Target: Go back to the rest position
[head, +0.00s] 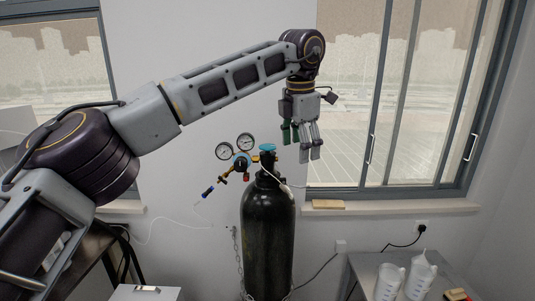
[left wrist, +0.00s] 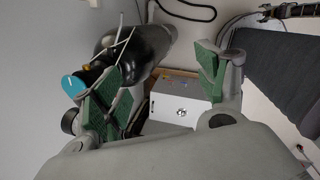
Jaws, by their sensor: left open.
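My left arm reaches in from the left across the head view. My left gripper (head: 307,152) hangs from it with its fingers pointing down, above and slightly right of the top of a black gas cylinder (head: 268,235). In the left wrist view, the two green-padded fingers (left wrist: 165,85) are spread apart with nothing between them. The cylinder's teal valve knob (left wrist: 73,86) shows beside the left finger there; I cannot tell whether they touch. My right gripper is in neither view.
Two round gauges (head: 235,147) sit on the regulator at the cylinder's top. White bottles (head: 419,276) stand on a metal table at the lower right. A white box (left wrist: 180,103) lies below the gripper in the left wrist view. Windows and wall are behind.

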